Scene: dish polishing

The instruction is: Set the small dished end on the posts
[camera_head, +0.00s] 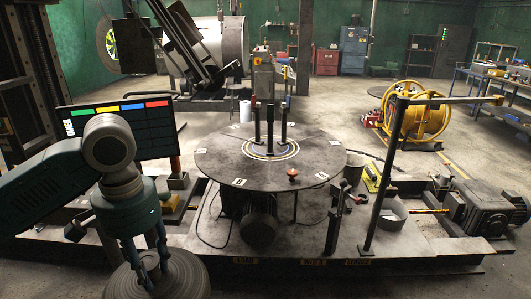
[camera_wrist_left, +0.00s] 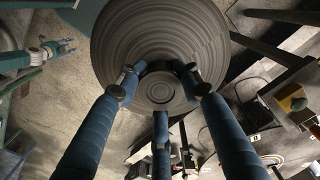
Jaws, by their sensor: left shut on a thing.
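My left gripper (camera_head: 151,262) is shut on the small dished end (camera_head: 182,278), a grey round piece with concentric rings, at the bottom left of the head view. The left wrist view shows the dished end (camera_wrist_left: 160,28) with three blue fingers closed on its central boss. Three dark upright posts (camera_head: 270,128) stand on the round turntable (camera_head: 222,160), inside a ringed mark. The dished end is in front and left of the turntable, clear of the posts. My right gripper (camera_wrist_left: 52,50) shows small at the left wrist view's left, its fingers apart and empty.
A monitor (camera_head: 155,140) stands left of the turntable. A small orange-topped knob (camera_head: 292,173) sits near the turntable's front edge. A dark upright pole with a side arm (camera_head: 392,150) stands on the right. A motor (camera_head: 488,208) lies on the right floor.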

